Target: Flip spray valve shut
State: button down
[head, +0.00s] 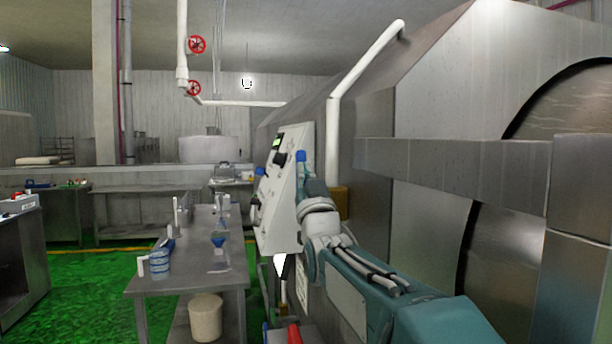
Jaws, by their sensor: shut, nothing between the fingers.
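A light control panel (284,205) with a small green display (277,142) stands in front of the big metal drum machine. Two small blue pieces show, one at the panel's left edge (260,171) and one at its upper right (300,156). I cannot tell whether either belongs to the spray valve. My arm reaches in from the lower right, and my gripper (306,174) is at the panel's right side, close to the right blue piece. The gripper is shut and holds nothing; its fingertips are small and partly hidden. Contact with the panel cannot be told.
The drum machine (420,185) fills the right side. A white pipe (334,140) runs down to a brownish box (338,200). Red valve wheels (197,44) sit on a pipe high up. A metal table (200,265) with small items stands left; green floor (90,300) is open beyond it.

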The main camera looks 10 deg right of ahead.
jog(key=w+g, duration=0.2)
jog(key=g, duration=0.1)
jog(key=shift+w+r+g, duration=0.15)
jog(key=shift+r+g, duration=0.05)
jog(key=shift+g, duration=0.1)
jog(key=shift+w+d+g, duration=0.1)
jog(key=shift+w+g, duration=0.45)
jog(key=shift+g, duration=0.35)
jog(key=shift+w+f+g, duration=0.1)
jog(key=shift+w+g, duration=0.25)
jog(key=shift+g, duration=0.65)
jog(key=w+f+g, duration=0.1)
jog(key=w+g, duration=0.1)
jog(key=w+f+g, duration=0.1)
jog(key=w, duration=0.1)
jog(key=shift+w+f, duration=0.1)
jog(key=shift+f, duration=0.25)
jog(key=v, duration=1.2)
